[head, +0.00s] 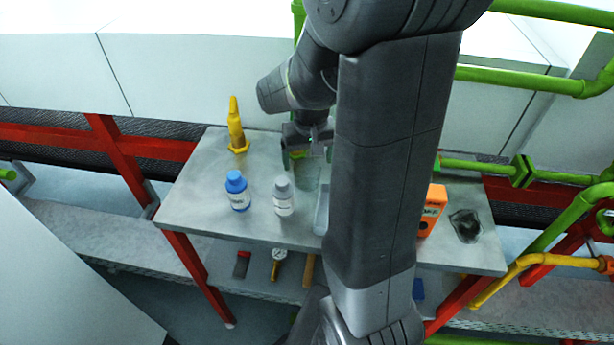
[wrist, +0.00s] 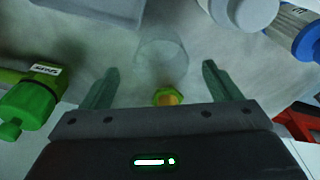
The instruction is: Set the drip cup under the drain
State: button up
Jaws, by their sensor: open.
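A clear, see-through cup, which looks like the drip cup (head: 307,176), stands on the grey metal table (head: 190,205) just in front of my gripper (head: 304,160). In the wrist view the cup (wrist: 162,55) shows faintly, roughly centred ahead of my open fingers (wrist: 160,70). Nothing is held. A small green fitting with an orange-yellow centre (wrist: 169,97) shows between the fingers, nearer the palm than the cup. I cannot tell for sure whether it is the drain. My arm hides part of the table.
A blue-capped bottle (head: 237,191) and a white-capped bottle (head: 284,198) stand left of the cup. A yellow cone-like tool (head: 236,127) stands at the back left.

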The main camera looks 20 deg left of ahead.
aim_at(307, 173)
jog(key=shift+w+a+f, duration=0.1)
jog(key=shift+w+f, duration=0.05)
jog(key=shift+f, duration=0.9)
jog(key=shift+w+a+f, duration=0.1)
jog(key=shift+a+f, duration=0.05)
jog(key=shift+f, duration=0.9)
jog(key=shift+w+a+f, duration=0.1)
jog(key=shift+w+f, duration=0.05)
jog(key=shift+f, duration=0.9)
jog(key=c, duration=1.1)
